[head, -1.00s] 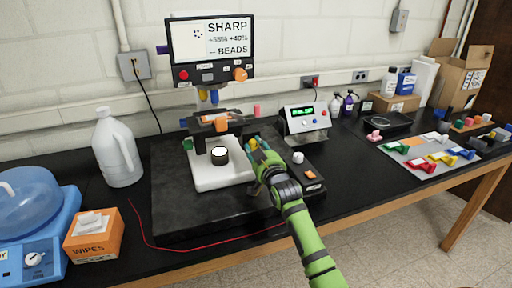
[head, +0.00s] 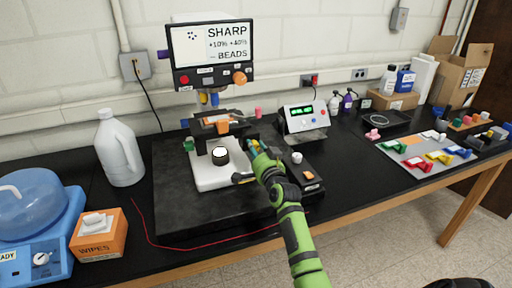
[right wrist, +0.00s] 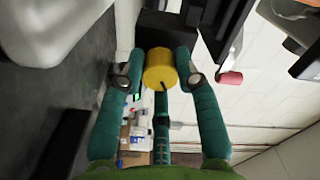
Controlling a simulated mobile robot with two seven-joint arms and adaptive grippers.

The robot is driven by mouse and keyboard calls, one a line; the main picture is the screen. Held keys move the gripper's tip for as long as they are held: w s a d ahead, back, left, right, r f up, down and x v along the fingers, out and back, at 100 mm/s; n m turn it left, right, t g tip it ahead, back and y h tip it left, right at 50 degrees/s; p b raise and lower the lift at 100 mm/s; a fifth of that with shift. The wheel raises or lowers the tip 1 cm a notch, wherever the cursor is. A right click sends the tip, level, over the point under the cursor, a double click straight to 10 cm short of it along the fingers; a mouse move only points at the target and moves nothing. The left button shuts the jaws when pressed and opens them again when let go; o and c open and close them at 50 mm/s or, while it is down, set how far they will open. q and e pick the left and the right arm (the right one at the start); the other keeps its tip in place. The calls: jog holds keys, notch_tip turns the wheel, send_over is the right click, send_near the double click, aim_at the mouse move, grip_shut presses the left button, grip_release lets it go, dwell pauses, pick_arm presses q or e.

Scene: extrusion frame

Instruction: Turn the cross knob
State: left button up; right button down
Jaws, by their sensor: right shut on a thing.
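A yellow knob (right wrist: 158,70) with a dark mark on its rim is between the two fingertips of my right gripper (right wrist: 159,79) in the right wrist view. Both fingertips press its sides. In the head view my right gripper (head: 256,150) is at the right side of the microscope-like device (head: 206,174), and it mostly hides the knob. The screen (head: 211,53) above reads SHARP, about +10% +40%, and BEADS. My left gripper is not in view.
A controller box (head: 304,118) stands just right of the gripper. A white jug (head: 119,150) is at the left. An orange wipes box (head: 98,237) and a blue machine (head: 30,235) are at the front left. A red cable crosses the front of the bench.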

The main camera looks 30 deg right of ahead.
jog(key=shift+a+f+m+p, duration=0.1)
jog(key=shift+f+m+p, duration=0.1)
jog(key=shift+m, duration=0.4)
jog(key=shift+a+f+m+p, duration=0.1)
jog(key=shift+f+m, duration=0.05)
jog(key=shift+m, duration=0.45)
jog(key=c, duration=0.9)
grip_release()
jog(key=shift+r, duration=0.15)
jog(key=v, duration=1.2)
